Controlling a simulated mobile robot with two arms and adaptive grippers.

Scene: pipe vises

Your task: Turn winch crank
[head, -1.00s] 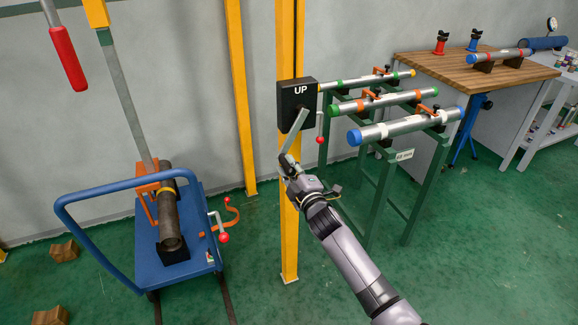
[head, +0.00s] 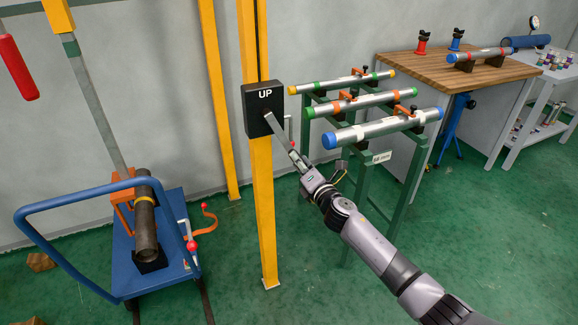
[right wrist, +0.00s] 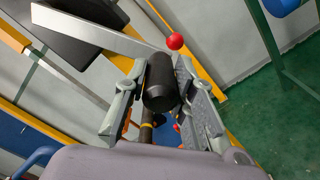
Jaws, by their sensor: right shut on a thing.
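The black winch box (head: 262,108) marked "UP" is mounted on the yellow post (head: 263,205). Its flat grey crank arm (head: 278,129) slants down and to the right in the head view. My right gripper (head: 302,165) is shut on the crank's handle at the arm's lower end. In the right wrist view, the black cylindrical handle (right wrist: 161,84) lies between the two fingers, and the grey crank arm (right wrist: 100,30) runs off to the upper left. My left gripper is not in view.
A green rack (head: 362,205) with several pipes stands just right of the crank. A blue cart (head: 165,255) carrying a dark pipe (head: 145,222) stands at left. A wooden workbench (head: 440,72) is at the back right. Green floor is open in front.

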